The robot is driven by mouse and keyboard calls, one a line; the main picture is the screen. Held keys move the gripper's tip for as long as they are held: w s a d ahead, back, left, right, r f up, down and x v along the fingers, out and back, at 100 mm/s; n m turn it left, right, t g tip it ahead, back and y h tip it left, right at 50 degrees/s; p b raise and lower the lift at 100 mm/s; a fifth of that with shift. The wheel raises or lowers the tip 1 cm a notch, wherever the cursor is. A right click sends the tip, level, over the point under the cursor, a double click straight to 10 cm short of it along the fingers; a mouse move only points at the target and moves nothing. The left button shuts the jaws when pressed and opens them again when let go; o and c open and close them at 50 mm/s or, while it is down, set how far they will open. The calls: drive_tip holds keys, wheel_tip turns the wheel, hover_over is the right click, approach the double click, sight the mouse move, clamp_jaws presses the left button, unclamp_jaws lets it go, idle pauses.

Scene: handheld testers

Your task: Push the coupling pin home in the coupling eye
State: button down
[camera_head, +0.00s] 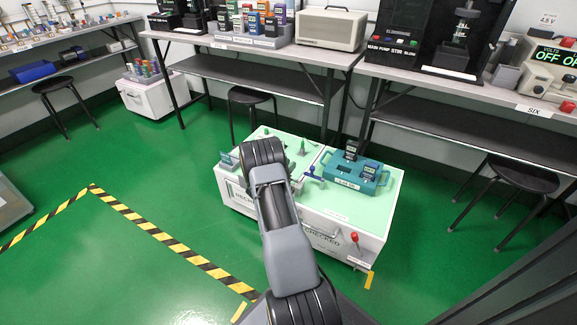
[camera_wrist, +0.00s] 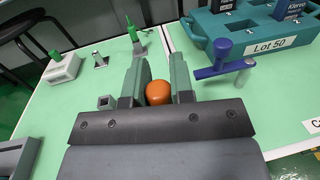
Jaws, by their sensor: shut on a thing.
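My gripper (camera_wrist: 158,80) is shut on an orange rounded knob (camera_wrist: 158,93), which shows between its two grey-green fingers in the wrist view. The knob may be the head of the coupling pin; whatever is below it is hidden. I cannot make out the coupling eye or how deep any pin sits. In the head view my own arm covers the knob and most of the gripper, low over the green-topped white cart (camera_head: 330,205).
A blue crank handle (camera_wrist: 225,62) stands close right of the fingers, before a teal Lot 50 tray (camera_wrist: 262,28). A green pin (camera_wrist: 132,32), a white block with a green knob (camera_wrist: 62,68) and a small square socket (camera_wrist: 107,102) stand on the cart. Stools flank it.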

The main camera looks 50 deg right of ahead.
drive_tip(key=shift+f+b, duration=1.4)
drive_tip(key=shift+f, duration=0.35)
drive_tip(key=c, duration=0.9)
unclamp_jaws()
drive_tip(key=s+a+p, duration=0.1)
drive_tip(key=a+p, duration=0.3)
drive_tip(key=a, duration=0.9)
drive_tip(key=shift+a+p, duration=0.3)
drive_tip(key=shift+a, duration=0.1)
drive_tip(key=shift+s+r, duration=0.1)
